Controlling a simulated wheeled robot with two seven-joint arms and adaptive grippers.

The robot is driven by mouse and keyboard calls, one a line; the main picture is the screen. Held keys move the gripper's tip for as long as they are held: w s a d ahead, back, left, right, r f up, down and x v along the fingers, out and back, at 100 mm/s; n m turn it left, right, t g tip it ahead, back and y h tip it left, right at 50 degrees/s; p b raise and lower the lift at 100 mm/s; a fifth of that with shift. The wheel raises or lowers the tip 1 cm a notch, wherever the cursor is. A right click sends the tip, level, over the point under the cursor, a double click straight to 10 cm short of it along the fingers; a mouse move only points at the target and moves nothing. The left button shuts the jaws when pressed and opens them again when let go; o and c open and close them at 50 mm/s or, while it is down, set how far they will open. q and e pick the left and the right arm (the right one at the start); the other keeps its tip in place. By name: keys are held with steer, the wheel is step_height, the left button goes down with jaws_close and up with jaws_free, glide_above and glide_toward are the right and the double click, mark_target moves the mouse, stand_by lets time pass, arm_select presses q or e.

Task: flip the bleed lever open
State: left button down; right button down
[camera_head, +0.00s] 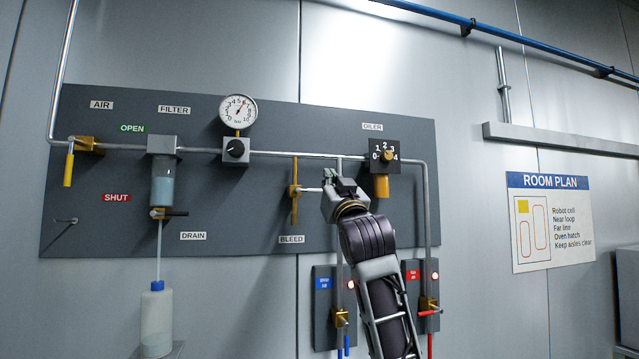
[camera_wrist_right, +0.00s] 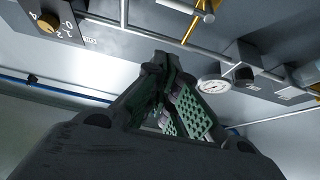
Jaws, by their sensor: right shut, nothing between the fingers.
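The bleed valve (camera_head: 295,191) is a brass fitting on a short vertical brass pipe above the BLEED label (camera_head: 291,239). Its thin silver lever (camera_head: 311,190) sticks out to the right, roughly level, toward my right gripper. My right gripper (camera_head: 338,183) is just right of the lever, shut and empty. The gripper hides the lever's far end in the head view, so I cannot tell whether they touch. In the right wrist view, the green-padded fingers (camera_wrist_right: 172,100) are in the middle, and the brass bleed pipe (camera_wrist_right: 194,24) is at the top. My left gripper is not in view.
A gauge (camera_head: 238,111), a regulator knob (camera_head: 236,149) and the oiler (camera_head: 384,156) sit along the pipe on the grey panel (camera_head: 115,215). A filter with a drain (camera_head: 163,182) and bottle (camera_head: 157,322) is at left. Two small valve plates flank my right arm below.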

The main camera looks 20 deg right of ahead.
steer(key=shift+w+h, duration=0.15)
steer(key=shift+h, duration=0.15)
step_height(320, 180, up, 5)
steer(key=p, duration=0.4)
glide_above(310, 191)
steer(key=s+d, duration=0.2)
steer(key=s, duration=0.1)
steer(key=shift+w+a+f+p, duration=0.15)
steer(key=shift+f+p, duration=0.55)
steer(key=shift+f, duration=1.25)
